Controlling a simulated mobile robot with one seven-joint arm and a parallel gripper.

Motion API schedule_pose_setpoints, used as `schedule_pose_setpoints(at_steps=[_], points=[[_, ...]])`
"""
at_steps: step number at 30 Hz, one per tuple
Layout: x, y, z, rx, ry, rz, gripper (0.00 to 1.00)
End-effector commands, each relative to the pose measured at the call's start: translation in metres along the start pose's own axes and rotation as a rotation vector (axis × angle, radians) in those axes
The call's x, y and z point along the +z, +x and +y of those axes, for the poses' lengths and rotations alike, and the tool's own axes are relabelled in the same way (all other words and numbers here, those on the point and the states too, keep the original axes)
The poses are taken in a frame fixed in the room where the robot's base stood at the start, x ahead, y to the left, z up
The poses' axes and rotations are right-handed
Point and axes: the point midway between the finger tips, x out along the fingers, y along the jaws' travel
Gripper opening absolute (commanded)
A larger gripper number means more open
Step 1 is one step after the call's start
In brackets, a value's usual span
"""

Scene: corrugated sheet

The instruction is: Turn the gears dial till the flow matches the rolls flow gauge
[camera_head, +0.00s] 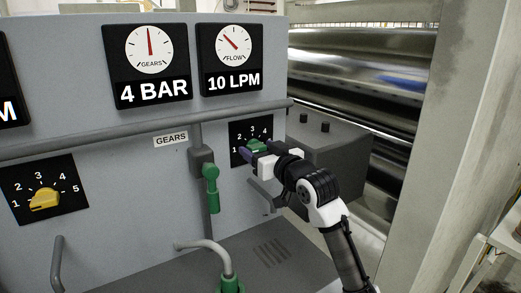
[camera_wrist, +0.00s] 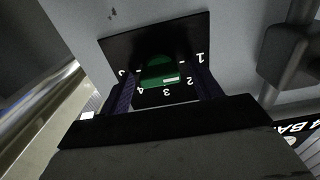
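The gears dial is a green knob (camera_head: 255,143) on a black plate numbered from 1, right of the "GEARS" label. My gripper (camera_head: 256,155) is at this dial and partly hides it. In the wrist view the green knob (camera_wrist: 157,70) lies between my two dark fingers (camera_wrist: 163,82). The fingers look apart, one on each side; contact is not clear. The gears flow gauge (camera_head: 231,58) reads 10 LPM. The rolls flow gauge (camera_head: 8,110) is cut off at the left edge, showing only "M".
A gears pressure gauge (camera_head: 150,65) reads 4 BAR. A yellow dial (camera_head: 45,199) points between 1 and 2 at the left. A green-handled lever (camera_head: 211,185) hangs just left of my gripper, and a handle bar (camera_head: 262,195) lies below it. A grey box (camera_head: 335,150) stands at the right.

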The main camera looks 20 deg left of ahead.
Motion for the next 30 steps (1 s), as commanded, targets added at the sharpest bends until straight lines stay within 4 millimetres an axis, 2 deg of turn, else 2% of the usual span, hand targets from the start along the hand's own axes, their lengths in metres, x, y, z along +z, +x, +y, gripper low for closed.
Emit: schedule_pose_setpoints(at_steps=[1, 10, 20, 30], points=[[-0.0001, -0.0002, 0.0, 0.0, 0.0, 0.0, 0.58], [-0.0002, -0.0004, -0.0001, 0.0, 0.0, 0.0, 0.19], [-0.0016, -0.0003, -0.0004, -0.002, 0.051, 0.002, 0.19], [-0.0027, 0.0004, -0.0011, -0.004, 0.288, -0.001, 0.19]])
